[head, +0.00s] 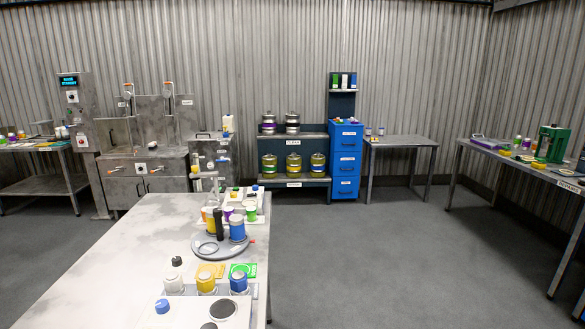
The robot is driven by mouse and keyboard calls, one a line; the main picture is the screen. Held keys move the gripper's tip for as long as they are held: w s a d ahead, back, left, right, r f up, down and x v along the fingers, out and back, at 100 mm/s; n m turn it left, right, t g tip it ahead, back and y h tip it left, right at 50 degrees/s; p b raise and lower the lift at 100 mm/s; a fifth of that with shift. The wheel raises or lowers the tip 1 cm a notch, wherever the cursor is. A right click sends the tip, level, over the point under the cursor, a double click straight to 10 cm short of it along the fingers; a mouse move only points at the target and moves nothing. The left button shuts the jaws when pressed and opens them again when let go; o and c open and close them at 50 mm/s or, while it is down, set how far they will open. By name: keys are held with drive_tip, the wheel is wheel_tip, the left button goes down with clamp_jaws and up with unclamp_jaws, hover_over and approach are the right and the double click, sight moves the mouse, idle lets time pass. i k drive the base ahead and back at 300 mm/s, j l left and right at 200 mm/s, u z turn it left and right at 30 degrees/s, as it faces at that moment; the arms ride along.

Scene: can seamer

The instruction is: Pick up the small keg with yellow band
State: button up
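A dark rack stands against the back wall with small metal kegs on two levels. On its lower shelf, the middle keg (293,164) appears to have a yellow band. All the kegs look upright. My gripper is not in view.
A grey table (120,255) fills the near left, with a round turntable (206,250) of cans and bottles. A blue drawer cabinet (346,160) adjoins the rack on the right. Side tables (402,141) stand beyond. The floor (390,255) in the middle and right is clear.

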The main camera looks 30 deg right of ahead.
sight(294, 162)
drive_tip(key=i+l+z, duration=0.35)
drive_tip(key=i, duration=0.3)
drive_tip(key=i+z, duration=0.4)
drive_tip(key=i, duration=5.75)
drive_tip(key=i+l+u, duration=0.1)
drive_tip(key=i, duration=0.35)
drive_tip(key=i+l+u, duration=0.1)
drive_tip(key=i, duration=0.4)
drive_tip(key=i+l, duration=0.15)
drive_tip(key=i, duration=0.3)
drive_tip(key=i+l+u, duration=0.15)
drive_tip(key=i, duration=0.3)
